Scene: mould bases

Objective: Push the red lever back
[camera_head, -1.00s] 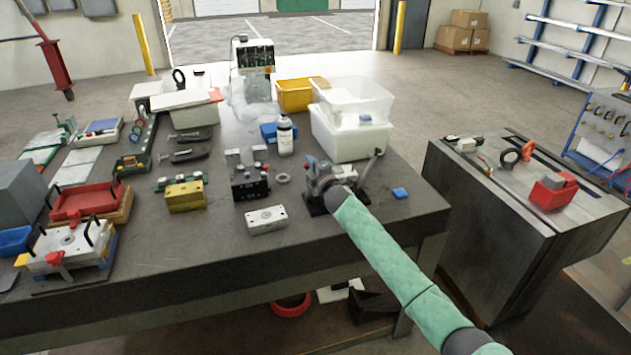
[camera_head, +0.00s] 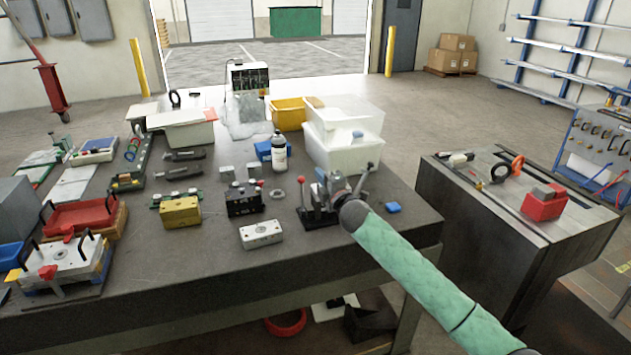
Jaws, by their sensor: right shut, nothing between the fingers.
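A small clamp-like fixture (camera_head: 317,217) with a dark base stands near the table's right end. A thin lever with a small red knob (camera_head: 303,194) rises at its left side. Another thin lever (camera_head: 364,180) with a dark reddish knob leans up to the right behind my wrist. My right gripper (camera_head: 328,186) is shut and empty, over the fixture; my wrist and mint-sleeved forearm hide part of the fixture's right side. I cannot tell whether the fingers touch a lever. My left gripper is not in view.
A grey block (camera_head: 262,234), a black block (camera_head: 243,198) and a yellow block (camera_head: 181,212) stand left of the fixture. Clear bins (camera_head: 344,148) and a bottle (camera_head: 279,153) are behind it. A blue piece (camera_head: 393,207) lies to the right. The front table strip is clear.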

